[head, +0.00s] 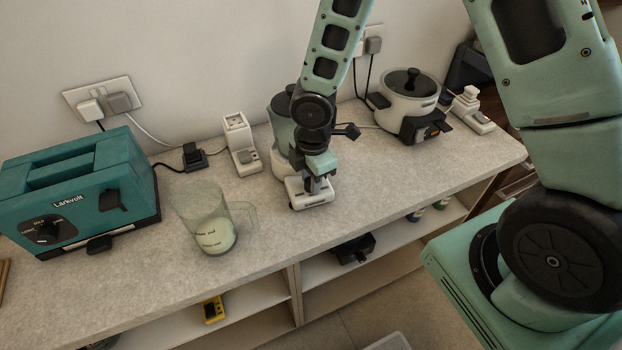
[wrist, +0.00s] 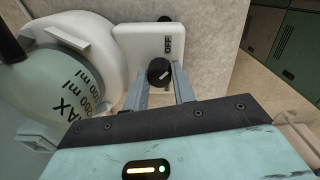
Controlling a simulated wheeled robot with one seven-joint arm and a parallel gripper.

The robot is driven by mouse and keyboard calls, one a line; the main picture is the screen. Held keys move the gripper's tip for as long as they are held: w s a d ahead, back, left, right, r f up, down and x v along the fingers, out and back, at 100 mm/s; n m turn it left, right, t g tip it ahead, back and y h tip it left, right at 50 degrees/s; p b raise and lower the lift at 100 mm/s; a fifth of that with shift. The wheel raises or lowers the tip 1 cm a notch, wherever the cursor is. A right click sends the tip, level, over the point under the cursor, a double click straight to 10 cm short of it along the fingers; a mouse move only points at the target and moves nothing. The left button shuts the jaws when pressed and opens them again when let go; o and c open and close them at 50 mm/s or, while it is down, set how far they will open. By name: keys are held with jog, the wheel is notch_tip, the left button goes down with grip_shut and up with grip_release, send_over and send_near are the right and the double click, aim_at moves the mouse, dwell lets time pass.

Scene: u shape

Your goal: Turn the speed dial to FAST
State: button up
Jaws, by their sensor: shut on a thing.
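The speed dial (wrist: 159,71) is a small round black knob with a pale pointer line, on a white panel (wrist: 135,40) marked OFF. The pointer lies slanted; the other markings are hidden or too small to read. My gripper (wrist: 162,84) is shut on the dial, one finger on each side of it in the wrist view. The panel belongs to a blender with a white base (head: 309,198) and a greenish measuring jar (wrist: 65,95). In the head view my gripper (head: 318,186) is over the front of this base and hides the dial.
A clear jug (head: 212,222) stands left of the blender, and a teal Larkvolt toaster (head: 75,200) farther left. A white adapter (head: 241,145) stands behind the jug. A lidded cooker (head: 408,95) is at the right. Open counter lies between blender and cooker.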

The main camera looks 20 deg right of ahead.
aim_at(307, 181)
jog(key=m+b, duration=0.2)
jog(key=m, duration=0.3)
jog(key=shift+m, duration=0.3)
jog(key=m+b, duration=0.2)
jog(key=m, duration=0.3)
jog(key=shift+w+a, duration=0.1)
jog(key=m, duration=0.5)
jog(key=shift+m+h+b, duration=0.3)
jog(key=shift+m+b, duration=0.05)
jog(key=shift+m, duration=0.05)
jog(key=shift+m+g, duration=0.3)
jog(key=shift+m, duration=1.9)
jog(key=o, duration=1)
notch_tip(307, 181, up, 18)
jog(key=shift+a+f+b, duration=0.25)
jog(key=shift+a+b, duration=0.1)
jog(key=shift+b, duration=0.1)
